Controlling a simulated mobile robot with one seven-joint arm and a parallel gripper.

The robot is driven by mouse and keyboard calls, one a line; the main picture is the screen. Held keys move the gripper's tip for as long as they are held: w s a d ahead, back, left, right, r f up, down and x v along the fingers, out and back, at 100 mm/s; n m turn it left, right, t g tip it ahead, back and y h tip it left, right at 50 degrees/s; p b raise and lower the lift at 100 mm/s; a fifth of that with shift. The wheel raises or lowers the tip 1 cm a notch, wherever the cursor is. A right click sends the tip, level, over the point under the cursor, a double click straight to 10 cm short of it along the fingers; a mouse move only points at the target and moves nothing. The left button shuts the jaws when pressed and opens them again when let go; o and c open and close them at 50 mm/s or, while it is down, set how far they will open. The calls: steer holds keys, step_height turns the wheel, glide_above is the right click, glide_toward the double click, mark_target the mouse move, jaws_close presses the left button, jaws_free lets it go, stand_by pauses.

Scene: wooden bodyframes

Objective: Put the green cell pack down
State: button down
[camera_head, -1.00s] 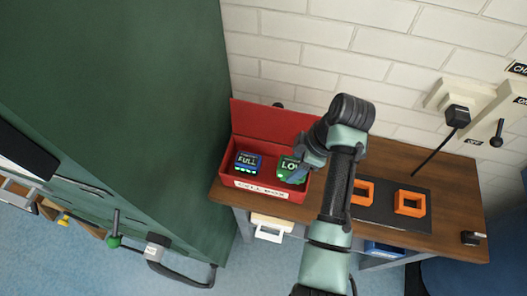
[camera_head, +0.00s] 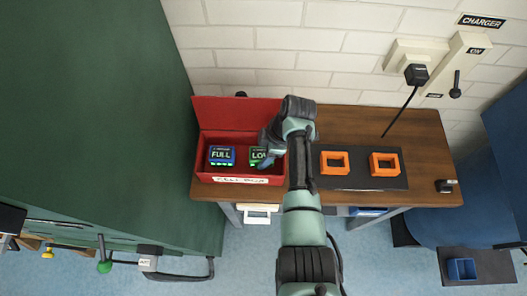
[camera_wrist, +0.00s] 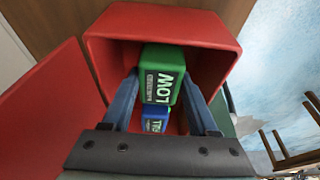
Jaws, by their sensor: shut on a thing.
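The green cell pack marked LOW (camera_head: 258,154) is inside the red cell box (camera_head: 203,177), on its right side. My gripper (camera_head: 265,160) reaches down into the box and is shut on the green pack. In the wrist view the green pack (camera_wrist: 163,75) sits between the two blue-grey fingers (camera_wrist: 161,85). A blue cell pack marked FULL (camera_head: 221,155) stands to its left in the box, and it also shows in the wrist view (camera_wrist: 155,118). I cannot tell whether the green pack touches the box floor.
The box's red lid (camera_head: 235,112) stands open at the back. On the wooden table (camera_head: 420,130), a black mat (camera_head: 359,178) with two orange square frames (camera_head: 384,164) lies right of the box. A black plug (camera_head: 416,75) hangs on the wall. A green cabinet (camera_head: 90,110) stands at left.

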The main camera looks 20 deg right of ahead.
steer(key=shift+f, duration=0.15)
steer(key=shift+c, duration=0.8)
jaws_free()
steer(key=shift+f, duration=0.1)
steer(key=b+v, duration=0.1)
steer(key=v, duration=1.1)
steer(key=shift+s, duration=0.15)
